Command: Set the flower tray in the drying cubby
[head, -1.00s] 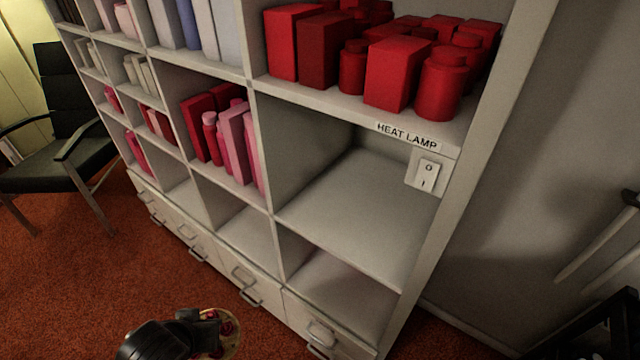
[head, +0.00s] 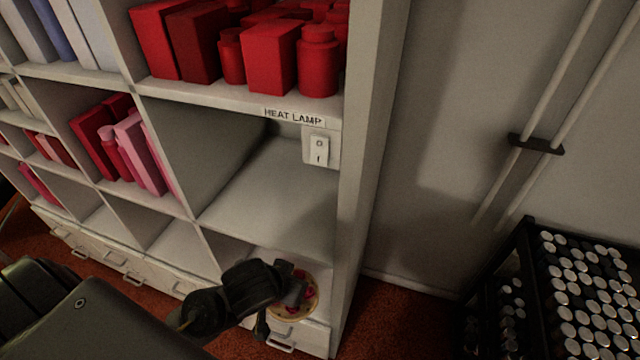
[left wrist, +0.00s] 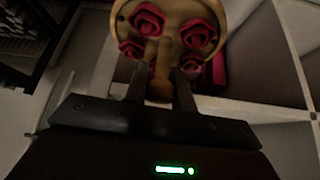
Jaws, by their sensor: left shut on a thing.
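My left gripper (head: 290,292) is shut on the flower tray (head: 309,297), a round tan tray with red roses. In the head view the tray is in front of the lower right part of the shelf, below the cubby. My right gripper is not in view.
Red boxes and bottles (head: 270,55) fill the compartment above. Pink and red items (head: 130,150) stand in the compartment to the left. The shelf's right side panel (head: 366,150) is a tall edge. A black rack of cans (head: 585,290) stands at right.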

